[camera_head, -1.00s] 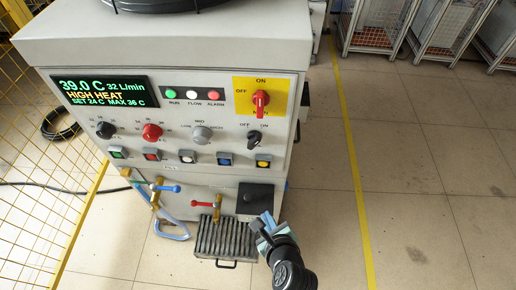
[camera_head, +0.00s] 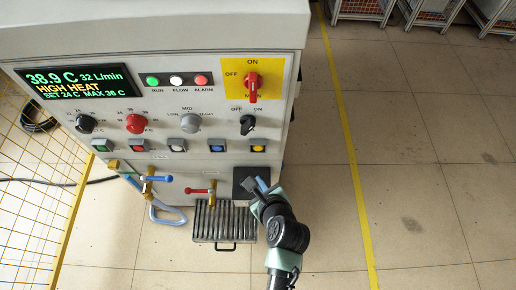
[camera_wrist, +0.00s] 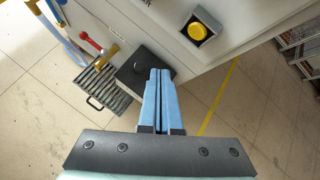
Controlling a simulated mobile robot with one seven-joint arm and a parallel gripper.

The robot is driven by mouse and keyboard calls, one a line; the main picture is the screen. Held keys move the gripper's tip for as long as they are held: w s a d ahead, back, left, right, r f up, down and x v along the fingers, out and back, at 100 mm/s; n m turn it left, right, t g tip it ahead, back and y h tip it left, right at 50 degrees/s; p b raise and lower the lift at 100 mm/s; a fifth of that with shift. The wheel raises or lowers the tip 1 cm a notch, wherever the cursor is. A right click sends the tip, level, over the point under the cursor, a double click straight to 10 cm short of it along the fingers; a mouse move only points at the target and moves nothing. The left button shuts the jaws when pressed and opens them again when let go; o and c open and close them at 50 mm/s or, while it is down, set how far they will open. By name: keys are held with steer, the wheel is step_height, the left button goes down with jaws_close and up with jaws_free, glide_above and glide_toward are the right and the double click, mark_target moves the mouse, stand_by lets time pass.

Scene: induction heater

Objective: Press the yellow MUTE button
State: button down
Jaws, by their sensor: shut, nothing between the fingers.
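The yellow button (camera_head: 258,149) sits at the right end of the button row on the machine's front panel. It also shows in the wrist view (camera_wrist: 197,31), round and yellow in a dark square frame. My gripper (camera_head: 259,184) is below the button in the head view, in front of the black box. In the wrist view my gripper (camera_wrist: 160,72) has its two blue fingers together with nothing between them. The fingertips are apart from the button, which lies up and to the right of them there. The button's label is too small to read.
The black box (camera_head: 240,180) juts from the panel under the button. Red-handled (camera_head: 197,191) and blue-handled (camera_head: 158,178) valves and a slatted tray (camera_head: 224,238) are to the left. Other buttons and knobs line the panel.

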mark_target(256, 151)
steer(key=w+b, duration=0.2)
steer(key=w, duration=0.4)
steer(key=shift+w, duration=0.35)
stand_by(1.7)
steer(key=shift+w, duration=0.4)
steer(key=shift+w, duration=0.5)
stand_by(0.8)
steer(key=shift+s+p, duration=0.1)
steer(key=shift+p, duration=0.3)
steer(key=shift+s+a+r+p, duration=0.1)
steer(key=shift+s+p, duration=0.3)
steer(key=shift+p, duration=0.05)
steer(key=shift+s, duration=0.4)
